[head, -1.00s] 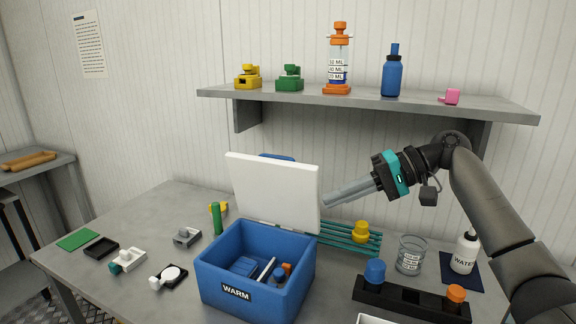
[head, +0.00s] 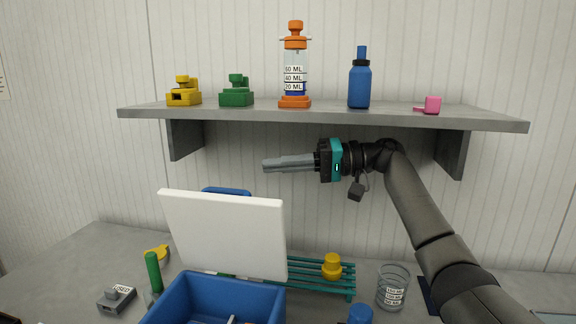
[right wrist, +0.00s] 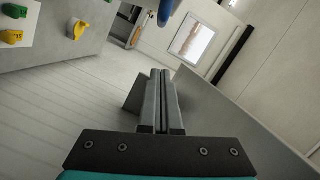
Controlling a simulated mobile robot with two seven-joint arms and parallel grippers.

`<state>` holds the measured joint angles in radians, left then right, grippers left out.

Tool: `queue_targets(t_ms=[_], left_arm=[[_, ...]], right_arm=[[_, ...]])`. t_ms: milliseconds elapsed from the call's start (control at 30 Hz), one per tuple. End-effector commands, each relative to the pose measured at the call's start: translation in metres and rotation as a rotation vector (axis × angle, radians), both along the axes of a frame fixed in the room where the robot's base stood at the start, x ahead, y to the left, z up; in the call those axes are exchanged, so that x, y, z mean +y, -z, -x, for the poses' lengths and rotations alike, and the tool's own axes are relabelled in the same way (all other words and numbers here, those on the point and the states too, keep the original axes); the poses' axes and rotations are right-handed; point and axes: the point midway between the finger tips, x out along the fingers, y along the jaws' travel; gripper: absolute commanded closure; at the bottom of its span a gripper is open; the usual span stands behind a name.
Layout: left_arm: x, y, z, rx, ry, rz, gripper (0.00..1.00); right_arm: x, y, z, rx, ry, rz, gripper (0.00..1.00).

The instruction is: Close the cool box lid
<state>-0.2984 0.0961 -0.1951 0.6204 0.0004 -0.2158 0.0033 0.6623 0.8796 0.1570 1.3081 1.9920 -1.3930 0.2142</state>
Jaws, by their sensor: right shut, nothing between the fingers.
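The blue cool box (head: 205,300) stands on the table at the lower left of the head view, cut off by the bottom edge. Its white lid (head: 228,236) is open, standing up and leaning back from the box's rear edge. My right gripper (head: 266,165) is shut and empty. It points left, above the lid's top right corner and apart from it, under the shelf. The right wrist view also shows its closed fingers (right wrist: 161,100). My left gripper is not in view.
A shelf (head: 320,116) with several fixtures and bottles hangs above my right gripper. A teal rack (head: 320,282) with a yellow knob stands behind the box's right side. A glass beaker (head: 393,288) and a green stick (head: 153,272) stand on the table.

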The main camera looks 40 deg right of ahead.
Motion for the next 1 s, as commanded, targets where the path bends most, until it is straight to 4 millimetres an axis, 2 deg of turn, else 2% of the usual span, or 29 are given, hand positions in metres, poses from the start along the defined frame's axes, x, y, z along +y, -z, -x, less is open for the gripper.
queue_targets(t_ms=[233, 600, 1000], left_arm=[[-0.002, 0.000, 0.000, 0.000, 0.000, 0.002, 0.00], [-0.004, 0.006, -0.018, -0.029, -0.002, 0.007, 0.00], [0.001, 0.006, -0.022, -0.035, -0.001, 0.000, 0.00]], right_arm=[[0.044, 0.005, -0.030, -0.001, -0.003, 0.002, 1.00], [0.064, 0.019, -0.009, 0.001, 0.000, 0.002, 1.00], [0.068, 0.020, -0.005, 0.001, 0.000, 0.000, 1.00]])
